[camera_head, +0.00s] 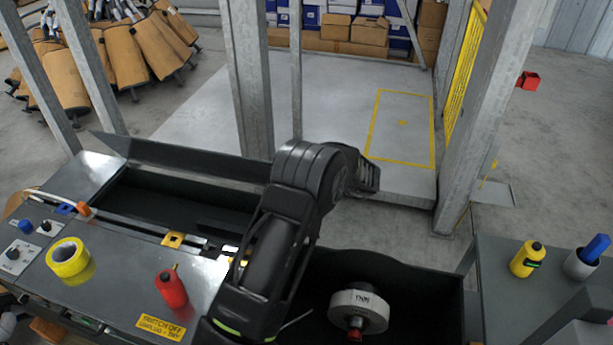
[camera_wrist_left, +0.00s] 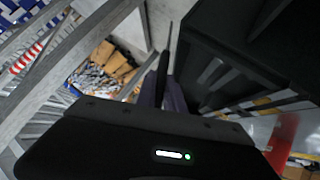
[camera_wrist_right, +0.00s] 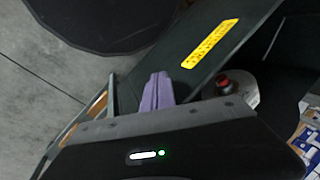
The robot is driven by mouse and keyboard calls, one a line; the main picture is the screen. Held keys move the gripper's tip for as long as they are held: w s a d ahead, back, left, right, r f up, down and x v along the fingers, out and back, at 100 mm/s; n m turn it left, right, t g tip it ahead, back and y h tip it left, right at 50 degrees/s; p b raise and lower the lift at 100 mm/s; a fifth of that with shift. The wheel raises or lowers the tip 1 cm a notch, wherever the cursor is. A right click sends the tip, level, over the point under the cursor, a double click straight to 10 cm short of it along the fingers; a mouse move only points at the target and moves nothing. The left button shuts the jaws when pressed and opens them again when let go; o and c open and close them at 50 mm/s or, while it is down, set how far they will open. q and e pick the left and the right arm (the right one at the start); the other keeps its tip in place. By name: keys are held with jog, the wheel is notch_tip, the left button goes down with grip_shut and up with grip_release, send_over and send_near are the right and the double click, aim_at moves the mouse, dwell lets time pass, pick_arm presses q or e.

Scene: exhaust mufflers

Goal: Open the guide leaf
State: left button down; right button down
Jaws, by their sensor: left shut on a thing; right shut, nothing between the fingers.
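A long dark plate (camera_head: 190,160), which looks like the guide leaf, stands tilted along the back edge of the black trough (camera_head: 190,207) in the head view. My left gripper (camera_wrist_left: 163,82) is shut on a thin dark strip (camera_wrist_left: 164,62) that looks like the leaf's edge; the fingers partly hide it. My right gripper (camera_wrist_right: 157,92) is shut and empty, close to a dark panel with a yellow label (camera_wrist_right: 210,43). My own arm covers the middle of the head view, and neither set of fingertips can be made out there.
A white wheel (camera_head: 358,312) with a red knob sits in the right trough. A red bottle (camera_head: 172,290) and yellow tape roll (camera_head: 69,260) stand on the bench. Metal posts (camera_head: 247,80) rise behind. A yellow bottle (camera_head: 527,259) and blue-topped container (camera_head: 588,257) stand at the right.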

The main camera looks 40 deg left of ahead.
dwell(0.3)
pick_arm(q)
jog(key=c, duration=1.5)
grip_release()
jog(key=shift+o, duration=0.2)
jog(key=b+v, duration=0.1)
jog(key=v, duration=0.6)
jog(key=shift+d+r, duration=0.2)
jog(key=shift+d, duration=0.1)
